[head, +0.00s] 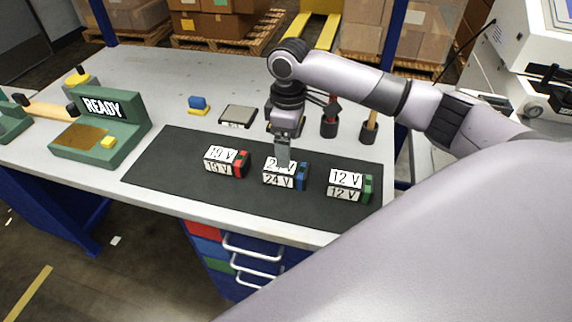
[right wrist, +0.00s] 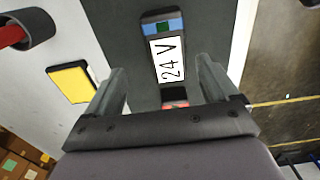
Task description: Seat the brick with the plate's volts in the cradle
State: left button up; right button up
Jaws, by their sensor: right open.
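Three bricks stand in a row on the dark mat (head: 150,172): a 19 V brick (head: 220,161) with a red end, a 24 V brick (head: 278,180) with a blue end, and a 12 V brick (head: 345,184) with a green end. My right gripper (head: 283,160) is open over the 24 V brick. In the right wrist view, the open fingers (right wrist: 168,85) lie to either side of the 24 V brick (right wrist: 168,60). A flat grey piece (head: 238,115) has a small label too fine to read. I cannot tell which thing is the cradle. My left gripper is out of view.
A green machine with a READY sign (head: 105,107) stands at the left. A blue and yellow block (head: 198,104) sits behind the mat. Dark round holders (head: 329,127) stand at the back right.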

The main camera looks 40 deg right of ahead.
aim_at(286, 173)
jog(key=f, duration=0.3)
jog(key=a+f, duration=0.1)
jog(key=f, duration=0.1)
jog(key=shift+s+f, duration=0.3)
jog(key=shift+d+f, duration=0.1)
jog(key=shift+f, duration=0.4)
jog(key=c, duration=1.4)
